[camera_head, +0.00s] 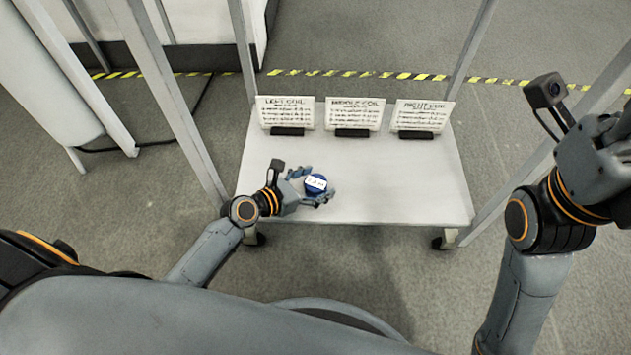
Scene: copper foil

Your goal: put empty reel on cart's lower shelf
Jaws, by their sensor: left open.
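My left gripper (314,187) reaches in from the left at the shelf's front. Its fingers are open on either side of the reel, one behind it and one in front. I cannot tell whether they touch it, and the reel's underside is hidden. My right gripper (600,160) is raised at the right edge, away from the shelf, with its fingers cut off by the frame.
Three printed cards in black holders stand along the back of the shelf: left (286,112), middle (354,115) and right (422,116). Grey cart posts (160,90) rise around the shelf. The shelf's middle and right are clear. Yellow-black tape (400,76) crosses the floor behind.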

